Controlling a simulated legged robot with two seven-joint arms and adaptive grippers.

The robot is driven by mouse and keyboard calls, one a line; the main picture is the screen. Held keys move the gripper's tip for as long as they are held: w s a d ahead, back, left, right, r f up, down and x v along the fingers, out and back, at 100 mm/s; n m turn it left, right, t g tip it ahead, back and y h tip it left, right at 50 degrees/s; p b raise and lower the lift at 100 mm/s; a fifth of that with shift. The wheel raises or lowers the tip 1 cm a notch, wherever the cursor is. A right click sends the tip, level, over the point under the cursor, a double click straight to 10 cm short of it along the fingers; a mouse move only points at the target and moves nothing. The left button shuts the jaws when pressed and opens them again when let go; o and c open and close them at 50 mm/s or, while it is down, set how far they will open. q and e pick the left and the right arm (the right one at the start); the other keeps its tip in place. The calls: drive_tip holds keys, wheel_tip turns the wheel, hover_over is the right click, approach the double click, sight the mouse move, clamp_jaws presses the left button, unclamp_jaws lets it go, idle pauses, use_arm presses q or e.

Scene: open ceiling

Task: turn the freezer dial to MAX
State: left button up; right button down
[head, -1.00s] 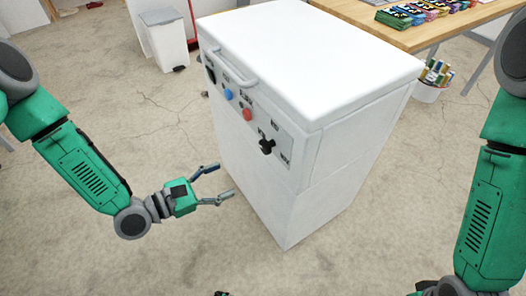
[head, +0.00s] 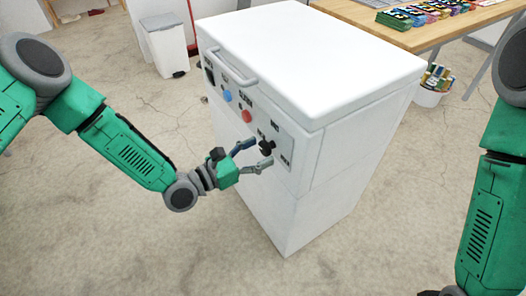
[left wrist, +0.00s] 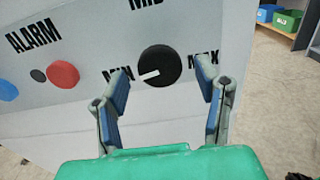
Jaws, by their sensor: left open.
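The white freezer (head: 310,170) stands in the middle of the head view. Its black dial (head: 267,148) is on the front panel, low and to the right of the red button. In the left wrist view the dial (left wrist: 159,66) has a white pointer line aimed left and slightly down, toward MIN; the MAX label (left wrist: 206,66) is on its right. My left gripper (head: 258,156) is open in front of the dial. In the left wrist view its fingers (left wrist: 168,100) are on either side below the dial; I cannot tell whether they touch it. My right gripper is not clearly visible.
A blue button (head: 227,96) and a red button (head: 247,115) sit on the same panel, with a handle (head: 232,72) above. A wooden table (head: 425,35) with colourful packs stands behind at right, a white bin (head: 165,45) at back left. The floor left of the freezer is clear.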

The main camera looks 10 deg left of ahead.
use_arm(q)
drive_tip(key=shift+w+d, duration=0.5)
drive_tip(key=shift+d, duration=0.05)
drive_tip(key=c, duration=1.2)
drive_tip(key=shift+o, duration=0.2)
